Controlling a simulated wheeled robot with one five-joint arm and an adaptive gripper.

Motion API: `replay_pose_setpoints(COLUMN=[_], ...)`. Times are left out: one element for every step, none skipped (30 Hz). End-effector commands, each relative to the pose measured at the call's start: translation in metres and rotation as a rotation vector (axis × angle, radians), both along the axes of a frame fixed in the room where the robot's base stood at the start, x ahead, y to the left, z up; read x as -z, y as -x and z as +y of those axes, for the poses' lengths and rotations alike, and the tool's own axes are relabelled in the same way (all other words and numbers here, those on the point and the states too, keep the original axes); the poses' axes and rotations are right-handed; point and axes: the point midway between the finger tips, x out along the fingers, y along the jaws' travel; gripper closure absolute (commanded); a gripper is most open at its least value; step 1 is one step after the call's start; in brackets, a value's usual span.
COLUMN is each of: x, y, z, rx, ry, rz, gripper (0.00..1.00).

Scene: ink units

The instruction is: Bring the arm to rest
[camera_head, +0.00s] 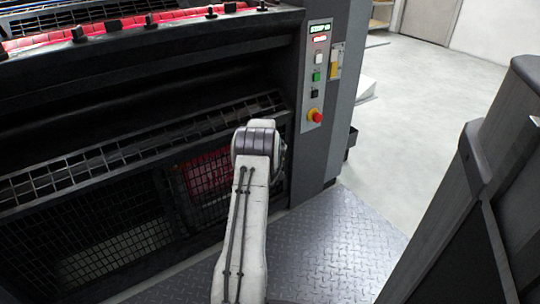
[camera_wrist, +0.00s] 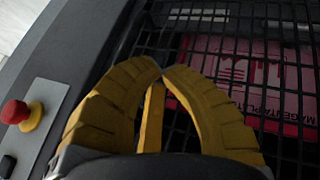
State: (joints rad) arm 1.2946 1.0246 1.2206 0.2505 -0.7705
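My gripper (camera_wrist: 158,72) shows in the wrist view. Its two ribbed yellow fingers curve inward and their tips meet or almost meet, with nothing visible held between them. Behind the fingertips is a dark wire guard (camera_wrist: 180,42); I cannot tell the gap to it. In the head view my white arm (camera_head: 242,225) rises from the bottom edge to a grey joint in front of the press (camera_head: 150,72). The gripper itself is hidden there.
A control panel (camera_head: 317,75) with a red stop button (camera_head: 315,115) is on the press's right post; the button also shows in the wrist view (camera_wrist: 15,112). A magenta-labelled item (camera_wrist: 240,85) lies behind the guard. A dark grey structure (camera_head: 490,190) stands right. Open floor (camera_head: 420,95) lies beyond.

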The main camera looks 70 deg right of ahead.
Motion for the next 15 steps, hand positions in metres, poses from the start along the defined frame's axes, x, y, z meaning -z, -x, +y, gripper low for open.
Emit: replay_pose_setpoints(x=[-0.010, -0.013, -0.016, -0.019, -0.021, -0.024, -0.027, -0.028, -0.030, -0.031, -0.033, -0.034, -0.035, -0.035, -0.036], y=[0.001, 0.002, 0.002, 0.003, 0.003, 0.004, 0.004, 0.005, 0.005, 0.006, 0.006, 0.006, 0.006, 0.007, 0.007], z=[0.004, 0.007, 0.010, 0.012, 0.013, 0.016, 0.017, 0.019, 0.021, 0.022, 0.023, 0.024, 0.025, 0.025, 0.026], rx=[0.000, 0.000, 0.000, 0.000, 0.000, 0.000, 0.000, 0.000, 0.000, 0.000, 0.000, 0.000, 0.000, 0.000, 0.000], ry=[0.001, 0.000, 0.000, 0.000, 0.000, 0.001, 0.001, 0.000, 0.000, 0.000, -0.001, 0.000, 0.001, 0.001, 0.001], rz=[-0.001, 0.000, 0.000, 0.000, 0.000, -0.001, -0.001, 0.000, 0.000, 0.000, 0.000, 0.000, -0.001, -0.001, -0.001], gripper=[1.00, 1.00, 1.00, 1.00, 1.00, 1.00, 1.00, 1.00, 1.00, 1.00, 1.00, 1.00, 1.00, 1.00, 1.00])
